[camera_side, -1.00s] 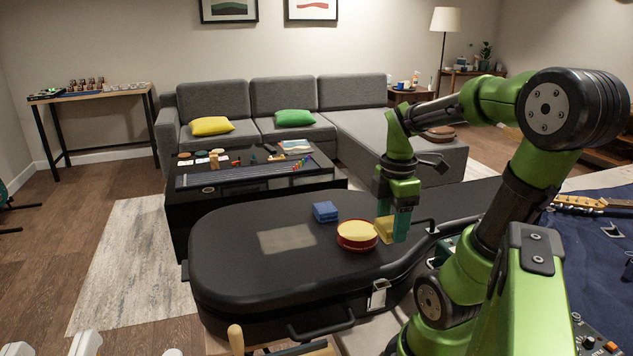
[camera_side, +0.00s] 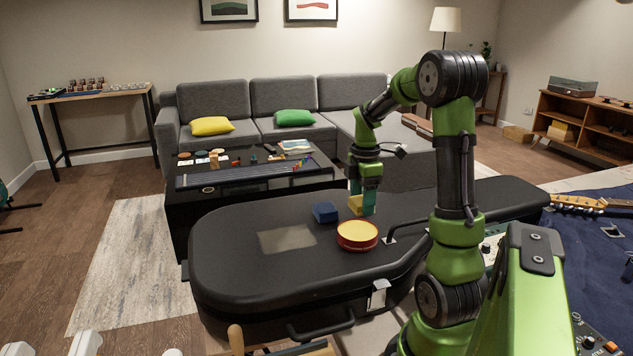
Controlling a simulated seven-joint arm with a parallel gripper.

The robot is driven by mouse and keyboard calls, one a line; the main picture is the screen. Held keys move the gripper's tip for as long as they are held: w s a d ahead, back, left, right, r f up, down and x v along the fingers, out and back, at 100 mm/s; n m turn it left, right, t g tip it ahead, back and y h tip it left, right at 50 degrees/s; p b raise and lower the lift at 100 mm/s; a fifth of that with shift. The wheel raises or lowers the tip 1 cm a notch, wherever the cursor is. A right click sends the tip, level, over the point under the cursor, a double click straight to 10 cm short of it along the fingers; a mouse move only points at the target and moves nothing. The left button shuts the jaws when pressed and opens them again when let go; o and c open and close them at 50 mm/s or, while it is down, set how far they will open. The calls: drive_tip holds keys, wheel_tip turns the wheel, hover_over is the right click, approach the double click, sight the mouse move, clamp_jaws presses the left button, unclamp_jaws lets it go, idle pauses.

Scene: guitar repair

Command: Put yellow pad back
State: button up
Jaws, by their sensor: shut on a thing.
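My gripper (camera_side: 365,203) is shut on a yellow pad (camera_side: 356,205), which shows at the left side of its fingers. The pad is just above or at the lid of the black guitar case (camera_side: 220,247); I cannot tell whether it touches. It is right of a blue pad (camera_side: 325,212) and behind a round red tin (camera_side: 357,241) with a yellow top. A pale rectangular patch (camera_side: 287,240) lies on the case lid left of the tin. The far side of the yellow pad is hidden by my fingers.
A dark coffee table (camera_side: 190,220) with small tools stands behind the case. A grey sofa (camera_side: 215,105) is farther back. A blue cloth (camera_side: 590,235) with a guitar neck lies at the right. The left part of the case lid is clear.

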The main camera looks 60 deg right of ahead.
drive_tip(key=shift+f, duration=0.85)
drive_tip(key=shift+f, duration=0.15)
drive_tip(key=o, duration=1.1)
drive_tip(key=shift+o, duration=0.2)
